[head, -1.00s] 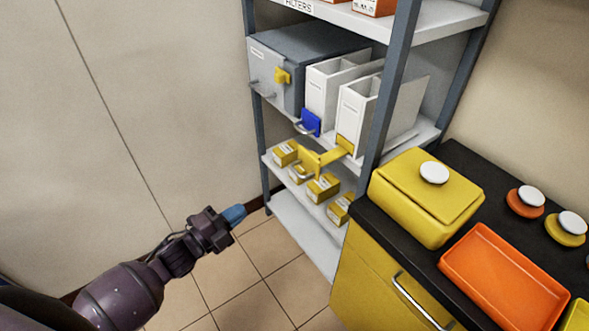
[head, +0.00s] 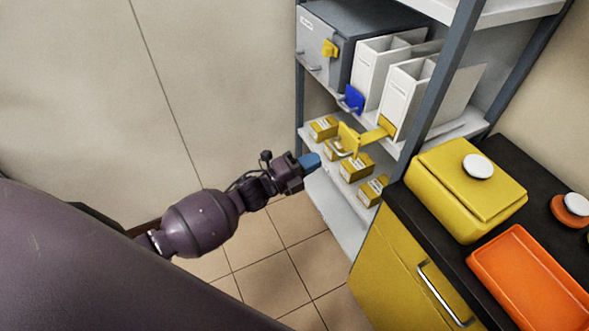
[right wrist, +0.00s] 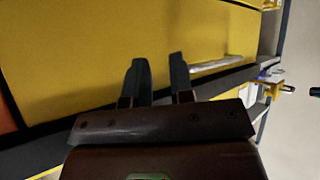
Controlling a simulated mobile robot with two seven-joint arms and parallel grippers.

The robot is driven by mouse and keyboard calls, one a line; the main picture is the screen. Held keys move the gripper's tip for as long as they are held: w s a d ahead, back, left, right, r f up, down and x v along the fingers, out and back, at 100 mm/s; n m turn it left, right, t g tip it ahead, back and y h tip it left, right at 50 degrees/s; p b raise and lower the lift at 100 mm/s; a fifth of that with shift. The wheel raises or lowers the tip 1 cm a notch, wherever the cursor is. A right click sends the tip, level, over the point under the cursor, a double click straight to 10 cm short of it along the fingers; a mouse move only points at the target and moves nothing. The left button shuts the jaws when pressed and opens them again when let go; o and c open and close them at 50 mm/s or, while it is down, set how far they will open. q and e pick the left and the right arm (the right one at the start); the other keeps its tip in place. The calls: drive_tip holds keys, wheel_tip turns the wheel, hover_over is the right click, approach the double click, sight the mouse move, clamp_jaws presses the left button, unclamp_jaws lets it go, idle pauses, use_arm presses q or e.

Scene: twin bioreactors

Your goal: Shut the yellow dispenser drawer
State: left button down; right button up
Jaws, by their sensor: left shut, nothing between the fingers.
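The yellow dispenser drawer (head: 348,138) sticks out from the lower front of the right white dispenser (head: 403,95) on the shelf. Its yellow front, pale handle and a long side strip show, so it stands open. My left gripper (head: 316,161) is shut and empty, with blue fingertips. It is left of and a little below the drawer front in the picture, with a gap between them. My right gripper (right wrist: 160,82) shows in the right wrist view, its two dark fingers apart and empty, in front of a yellow panel (right wrist: 100,40) with a metal handle.
Yellow labelled boxes (head: 357,167) stand on the shelf below the drawer. A blue drawer (head: 351,99) is on the left dispenser, beside a grey box (head: 345,50). A shelf post (head: 440,80) and a yellow container (head: 465,190) on the black counter are to the right.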

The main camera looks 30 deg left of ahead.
use_arm(q)
drive_tip(key=x, duration=0.3)
drive_tip(key=shift+w+d, duration=0.25)
drive_tip(key=shift+w, duration=0.05)
use_arm(e)
drive_tip(key=shift+w+a+r, duration=0.15)
drive_tip(key=shift+w+r, duration=0.25)
drive_tip(key=shift+w, duration=0.05)
drive_tip(key=shift+s, duration=0.1)
